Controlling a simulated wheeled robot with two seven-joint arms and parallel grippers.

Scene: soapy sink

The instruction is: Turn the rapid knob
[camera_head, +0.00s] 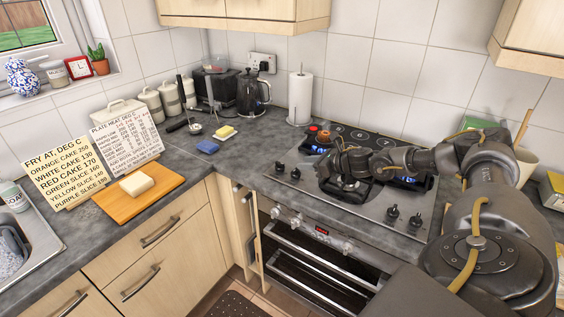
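The steel hob (373,213) is set in the worktop, with two black knobs at its front left (280,168) (296,174) and two more at its front right (393,211) (416,220). No label is legible, so I cannot tell which is the rapid knob. My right arm reaches in from the right across the hob. My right gripper (338,172) is over the hob's left-middle part, right of the front left knobs and apart from them. Its fingers blend with the dark burner parts, so their opening is unclear. My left gripper is out of view.
Blue glows show at burners on the hob's back left (321,150) and right. Small red and orange items stand at its back. A paper towel roll (300,100) and kettle (253,94) stand behind left. The oven (315,262) is below. The worktop left of the hob is partly clear.

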